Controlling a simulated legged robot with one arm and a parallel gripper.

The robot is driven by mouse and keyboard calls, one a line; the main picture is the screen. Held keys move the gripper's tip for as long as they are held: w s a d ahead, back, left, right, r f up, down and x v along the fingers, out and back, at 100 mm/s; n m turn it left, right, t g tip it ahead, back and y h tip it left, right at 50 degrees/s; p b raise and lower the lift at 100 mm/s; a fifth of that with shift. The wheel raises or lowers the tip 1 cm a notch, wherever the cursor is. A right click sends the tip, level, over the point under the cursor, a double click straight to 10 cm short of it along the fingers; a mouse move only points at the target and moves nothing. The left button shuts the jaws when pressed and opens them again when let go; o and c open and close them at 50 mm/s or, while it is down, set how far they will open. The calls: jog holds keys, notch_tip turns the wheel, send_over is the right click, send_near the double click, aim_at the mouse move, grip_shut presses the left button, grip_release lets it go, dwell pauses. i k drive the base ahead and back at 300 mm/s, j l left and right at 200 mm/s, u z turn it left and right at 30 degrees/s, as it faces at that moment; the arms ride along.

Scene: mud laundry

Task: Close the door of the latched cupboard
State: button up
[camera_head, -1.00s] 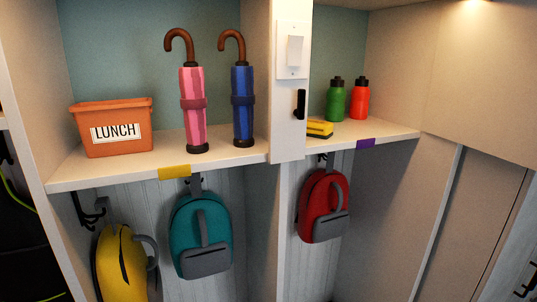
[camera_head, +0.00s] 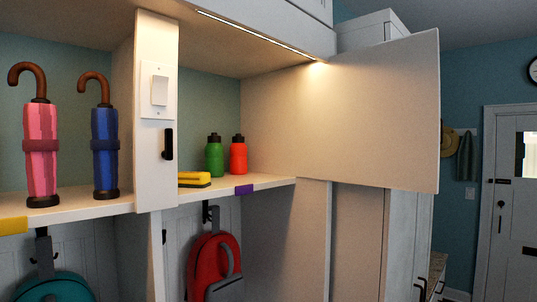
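The latched cupboard is the open upper shelf compartment (camera_head: 268,182) right of the white post. Its pale flat door (camera_head: 385,120) stands open, swung out to the right, with its free edge toward the clock side of the room. A small black latch piece (camera_head: 168,143) is on the post at the left of the opening. A green bottle (camera_head: 214,157), a red bottle (camera_head: 238,156) and a yellow and black item (camera_head: 194,179) are on the shelf inside. My gripper is not in view.
A pink umbrella (camera_head: 40,150) and a blue umbrella (camera_head: 104,150) stand on the left shelf. A red backpack (camera_head: 212,265) hangs below. A white door (camera_head: 507,210) and clock (camera_head: 533,70) are at the far right.

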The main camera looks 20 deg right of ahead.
aim_at(370, 116)
jog(key=l+u, duration=0.15)
jog(key=u, duration=0.15)
jog(key=l+u, duration=0.2)
jog(key=u, duration=0.15)
jog(key=l+u, duration=0.15)
jog(key=l, duration=0.4)
jog(key=l+u, duration=0.15)
jog(key=l, duration=0.45)
jog(key=k+l+u, duration=0.15)
jog(key=l, duration=0.4)
jog(key=k+l+u, duration=0.15)
jog(key=l, duration=0.4)
